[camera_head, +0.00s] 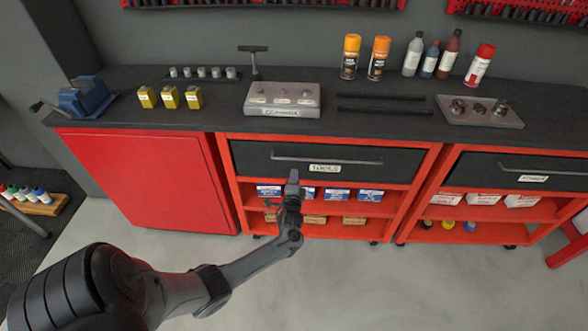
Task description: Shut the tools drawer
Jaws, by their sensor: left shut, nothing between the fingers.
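The tools drawer (255,162) is a black front with a long grey bar handle (335,159) and a white label reading TOOLS (325,168). It sits under the worktop in the middle red cabinet. Its front looks about flush with the red frame; a small gap would be hard to tell. My left gripper (293,175) is shut and empty. It shows in front of the drawer's lower edge, left of the label and below the handle. Whether it touches the drawer cannot be told. My right gripper is not in view.
Boxes stand on the open red shelf (257,220) below the drawer. A second black drawer (478,169) is at the right, a red door (150,180) at the left. The worktop (225,120) holds bottles, cans, a vise (85,97) and trays. The floor in front is clear.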

